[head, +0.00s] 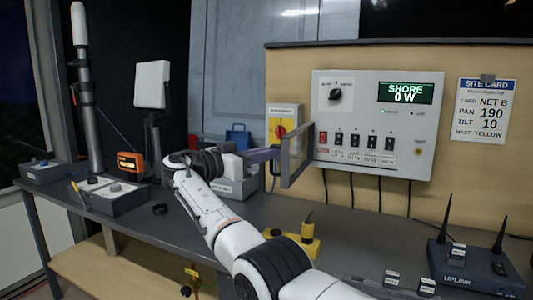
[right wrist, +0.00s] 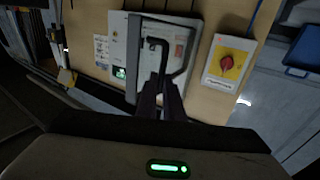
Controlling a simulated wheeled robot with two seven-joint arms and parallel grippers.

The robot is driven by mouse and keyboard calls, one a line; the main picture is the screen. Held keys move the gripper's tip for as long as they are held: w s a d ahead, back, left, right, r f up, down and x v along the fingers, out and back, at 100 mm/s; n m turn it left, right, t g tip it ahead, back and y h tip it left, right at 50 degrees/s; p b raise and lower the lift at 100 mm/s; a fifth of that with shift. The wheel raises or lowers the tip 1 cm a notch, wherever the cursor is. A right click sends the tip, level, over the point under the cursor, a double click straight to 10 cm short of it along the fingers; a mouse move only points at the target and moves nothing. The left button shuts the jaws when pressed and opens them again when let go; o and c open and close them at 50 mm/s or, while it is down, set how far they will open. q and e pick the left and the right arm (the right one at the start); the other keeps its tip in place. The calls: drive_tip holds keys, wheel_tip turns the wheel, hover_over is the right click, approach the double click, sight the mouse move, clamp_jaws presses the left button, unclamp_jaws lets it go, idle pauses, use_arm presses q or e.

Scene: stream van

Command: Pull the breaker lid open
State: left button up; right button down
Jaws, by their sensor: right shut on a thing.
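The grey breaker panel (head: 372,105) is on the wooden backboard, with a row of switches and a display reading "SHORE 0 W". The breaker lid (head: 284,156), a grey frame, stands out from the panel's lower left, swung away from the switches. In the right wrist view the lid's frame (right wrist: 131,55) is seen nearly edge-on, with a dark bent handle (right wrist: 155,43). My right gripper (head: 268,155) is at the lid's outer side; its fingers also show in the right wrist view (right wrist: 160,100), shut on the handle. My left gripper is out of view.
A yellow box with a red rotary switch (head: 281,129) is left of the lid, close behind my right gripper. Below is a dark bench with a yellow-based device (head: 305,236) and an uplink box with antennas (head: 476,262). Cables hang under the panel.

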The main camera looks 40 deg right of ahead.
drive_tip(key=shift+d+r, duration=0.15)
drive_tip(key=shift+d, duration=0.15)
